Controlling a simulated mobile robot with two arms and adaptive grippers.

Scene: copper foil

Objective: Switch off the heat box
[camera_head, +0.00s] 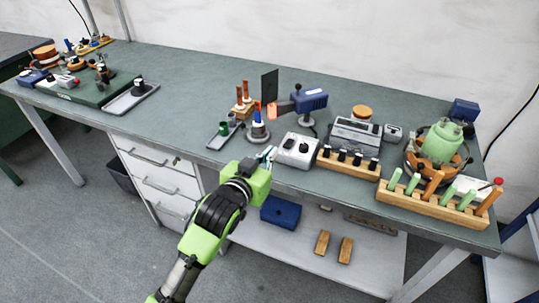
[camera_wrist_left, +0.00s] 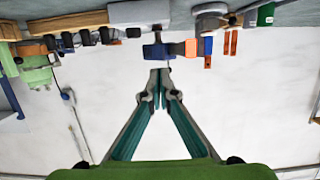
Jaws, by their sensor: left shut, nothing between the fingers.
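A light grey box with dark knobs on top, which I take for the heat box (camera_head: 297,151), stands at the front edge of the bench. It seems to be the pale box at the top of the upside-down left wrist view (camera_wrist_left: 138,13). I cannot tell the switch position. My left gripper (camera_head: 267,154) is just left of the box, at the bench's front edge, apart from it as far as I can tell. In the wrist view its fingertips (camera_wrist_left: 160,73) are together and empty. My right gripper is not in view.
A wooden block with black-topped tools (camera_head: 349,164) stands right of the box. A blue device on a stand (camera_head: 309,99) and a grey instrument (camera_head: 355,135) are behind it. A blue-and-orange pointed piece (camera_head: 258,131) stands left. The bench's left middle (camera_head: 190,95) is clear.

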